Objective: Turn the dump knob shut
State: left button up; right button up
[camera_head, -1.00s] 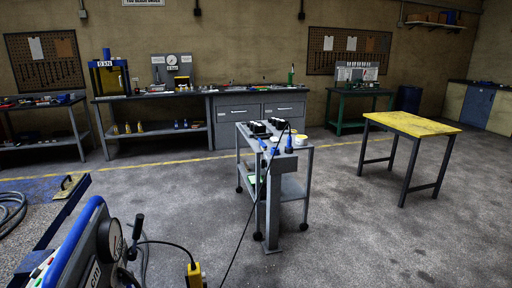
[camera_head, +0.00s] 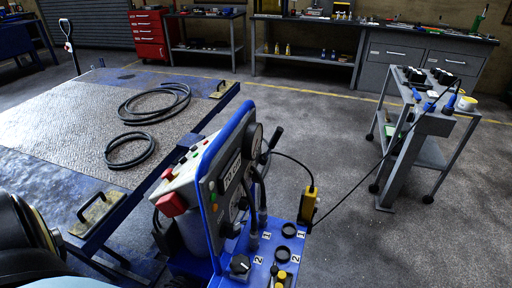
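A blue hydraulic unit (camera_head: 213,200) stands in the lower middle of the head view, with an upright panel that carries dark gauges and a label. A black knob with a pale mark (camera_head: 240,264) sits on its blue deck at the bottom. I cannot tell whether this is the dump knob, or its setting. Two black rings (camera_head: 289,229) and small yellow-topped parts (camera_head: 281,275) are beside it, with "1" and "2" labels. A black-handled lever (camera_head: 272,142) rises behind the panel. Neither of my grippers is in view.
A blue-edged platform with a tread-plate top (camera_head: 70,147) fills the left, with black hose coils (camera_head: 155,102) on it. A grey trolley (camera_head: 432,150) stands at right. Floor between is clear.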

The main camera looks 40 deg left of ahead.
aim_at(240, 264)
jog(key=k, duration=0.5)
jog(key=z, duration=1.25)
jog(key=i, duration=1.6)
jog(key=u, duration=3.35)
